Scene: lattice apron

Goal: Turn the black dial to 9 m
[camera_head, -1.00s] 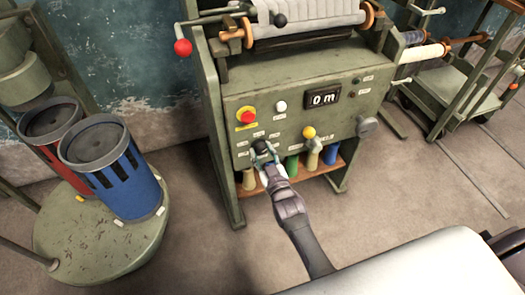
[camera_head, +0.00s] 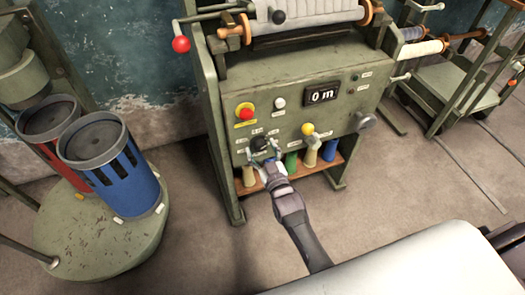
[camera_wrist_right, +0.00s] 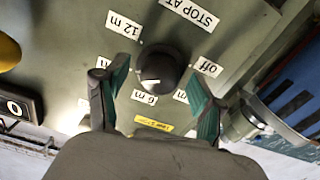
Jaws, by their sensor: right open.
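The black dial (camera_head: 258,144) sits low on the left of the green machine's front panel. In the right wrist view the dial (camera_wrist_right: 160,68) is a round black knob with a small white mark at its lower edge, near the "6 m" label. Labels "12 m", "STOP AT" and "off" also surround it; two more are partly hidden by my fingers. My right gripper (camera_head: 266,154) is at the dial. Its open teal fingers (camera_wrist_right: 155,85) stand on both sides of the dial, with a gap on each side. My left gripper is not in view.
A shelf with coloured cones lies below. A blue drum (camera_head: 125,180) stands left, apart from the machine.

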